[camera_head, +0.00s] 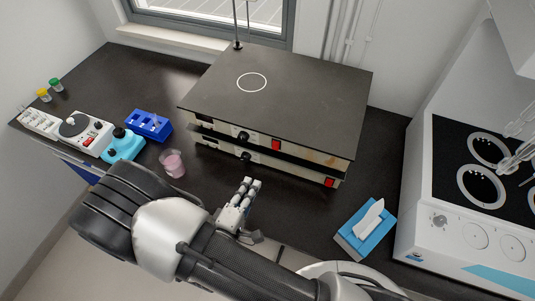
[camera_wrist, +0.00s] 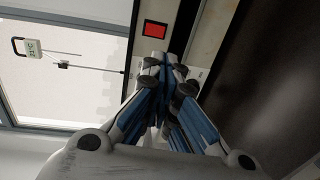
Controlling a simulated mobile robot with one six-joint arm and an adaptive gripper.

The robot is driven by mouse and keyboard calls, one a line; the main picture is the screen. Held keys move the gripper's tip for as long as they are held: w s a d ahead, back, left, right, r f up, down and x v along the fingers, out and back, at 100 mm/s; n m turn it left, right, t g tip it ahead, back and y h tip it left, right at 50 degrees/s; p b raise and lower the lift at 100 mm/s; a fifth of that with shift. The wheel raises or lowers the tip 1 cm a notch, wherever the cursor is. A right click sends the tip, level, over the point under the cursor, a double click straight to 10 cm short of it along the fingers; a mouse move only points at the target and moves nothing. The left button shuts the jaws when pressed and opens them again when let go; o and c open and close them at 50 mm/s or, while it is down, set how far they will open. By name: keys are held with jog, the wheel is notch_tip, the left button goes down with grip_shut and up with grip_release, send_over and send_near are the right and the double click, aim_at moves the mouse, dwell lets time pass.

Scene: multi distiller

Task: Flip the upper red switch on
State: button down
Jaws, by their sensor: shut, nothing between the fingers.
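The distiller (camera_head: 307,87) is a wide dark-topped unit with two pale front panels, one above the other. The upper red switch (camera_head: 276,144) is on the upper panel, right of a black knob (camera_head: 243,136). A lower red switch (camera_head: 329,182) is near the right end of the lower panel. My gripper (camera_head: 251,181) is shut and empty, in front of the panels, left of both switches and apart from them in the head view. In the wrist view a red switch (camera_wrist: 155,29) lies just beyond my closed fingertips (camera_wrist: 165,62); I cannot tell which switch it is.
A cup with pink liquid (camera_head: 173,162) stands left of my gripper. A blue rack (camera_head: 149,125) and small lab devices (camera_head: 84,131) are further left. A tissue box (camera_head: 366,230) is at the right front, beside a white stove (camera_head: 470,215). A thin metal rod stands behind the distiller.

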aim_at(272, 147)
jog(key=b+x, duration=0.2)
jog(key=x, duration=1.1)
jog(key=shift+w+d, duration=0.1)
jog(key=shift+w, duration=0.15)
jog(key=shift+w+d+f, duration=0.1)
jog(key=shift+w+f, duration=0.1)
jog(key=shift+w, duration=0.1)
jog(key=shift+s+f, duration=0.1)
